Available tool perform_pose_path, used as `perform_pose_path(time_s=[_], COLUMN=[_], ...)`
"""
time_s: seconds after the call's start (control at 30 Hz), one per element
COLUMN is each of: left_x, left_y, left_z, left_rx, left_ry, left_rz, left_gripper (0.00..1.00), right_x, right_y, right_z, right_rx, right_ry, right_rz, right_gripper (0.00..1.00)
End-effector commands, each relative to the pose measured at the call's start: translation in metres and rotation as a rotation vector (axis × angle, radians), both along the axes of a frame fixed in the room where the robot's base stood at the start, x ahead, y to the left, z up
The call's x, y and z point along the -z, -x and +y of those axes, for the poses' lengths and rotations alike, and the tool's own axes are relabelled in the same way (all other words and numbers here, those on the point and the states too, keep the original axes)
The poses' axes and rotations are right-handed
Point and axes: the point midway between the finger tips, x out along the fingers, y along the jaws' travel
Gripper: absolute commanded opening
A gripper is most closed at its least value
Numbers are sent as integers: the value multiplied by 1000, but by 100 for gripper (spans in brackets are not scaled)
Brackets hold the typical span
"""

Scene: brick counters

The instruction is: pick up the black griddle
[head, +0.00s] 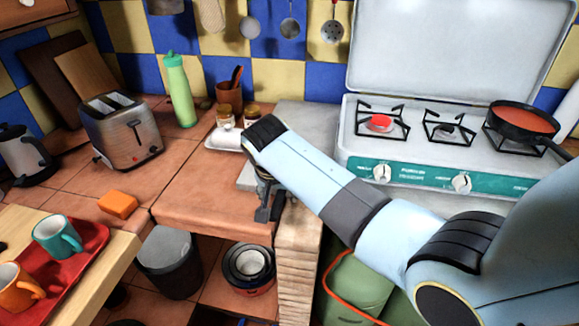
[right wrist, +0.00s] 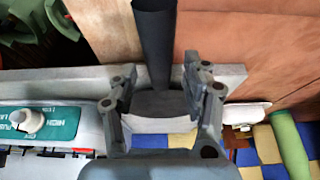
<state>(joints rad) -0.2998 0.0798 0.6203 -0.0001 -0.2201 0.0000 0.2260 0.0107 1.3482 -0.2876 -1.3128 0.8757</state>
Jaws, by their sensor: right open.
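A long black bar (right wrist: 155,40), apparently part of the black griddle, runs down from the top of the right wrist view and ends between my right fingers. A dark grey block (right wrist: 160,103) sits below its end; I cannot tell if it belongs to the griddle. In the head view I cannot make out the griddle; my right arm covers part of the counter. My right gripper (head: 268,210) points down at the counter's front edge, left of the stove. In the wrist view its fingers (right wrist: 158,72) are open on both sides of the bar. My left gripper is out of view.
A white stove (head: 440,155) with a black pan of red sauce (head: 525,122) stands right. A toaster (head: 122,132), green bottle (head: 180,90) and orange sponge (head: 118,204) are left. A red tray (head: 78,262) with mugs is front left. Spice jars (head: 224,118) stand behind my arm.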

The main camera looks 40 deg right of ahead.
Motion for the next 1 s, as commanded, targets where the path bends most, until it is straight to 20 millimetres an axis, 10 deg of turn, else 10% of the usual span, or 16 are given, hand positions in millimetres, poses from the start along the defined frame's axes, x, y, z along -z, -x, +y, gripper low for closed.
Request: perform_pose_path(time_s=[0.63, 1.0], left_x=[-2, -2], left_y=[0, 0], left_z=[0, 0], left_rx=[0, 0], left_ry=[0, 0], left_rz=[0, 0], left_gripper=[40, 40], right_x=[5, 5], right_y=[0, 0], right_z=[0, 0], right_rx=[0, 0], right_ry=[-1, 0], right_rz=[1, 0], right_gripper=[47, 0])
